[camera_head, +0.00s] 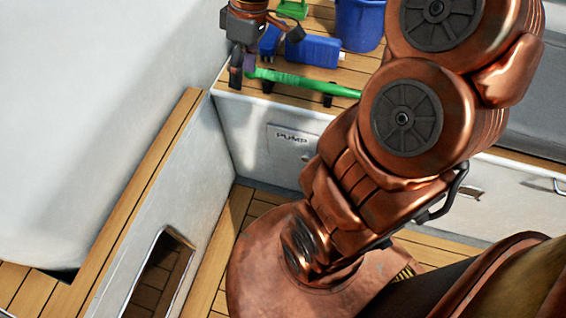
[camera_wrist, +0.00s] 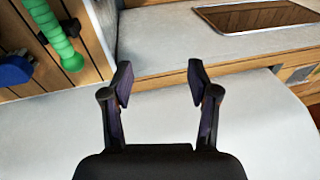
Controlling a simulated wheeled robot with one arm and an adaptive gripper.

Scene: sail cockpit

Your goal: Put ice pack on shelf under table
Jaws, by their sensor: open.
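A flat blue block (camera_head: 313,52), which looks like the ice pack, lies on the slatted wooden bench top in the head view, right of my gripper (camera_head: 243,64). A second blue piece (camera_head: 270,41) lies between them, partly hidden. My gripper is open and empty. In the wrist view, my gripper (camera_wrist: 158,82) has its fingers apart over a pale surface with nothing between them. A blue object (camera_wrist: 15,70) shows at the left edge there; I cannot tell which blue thing it is. I cannot make out a table or the shelf under it.
A green rod (camera_head: 310,84) lies along the bench's front edge, close to my gripper. A blue bucket (camera_head: 359,24) and a green item (camera_head: 292,9) stand farther back. A wood-topped partition (camera_head: 150,190) with an opening is at left. My arm hides much of the right side.

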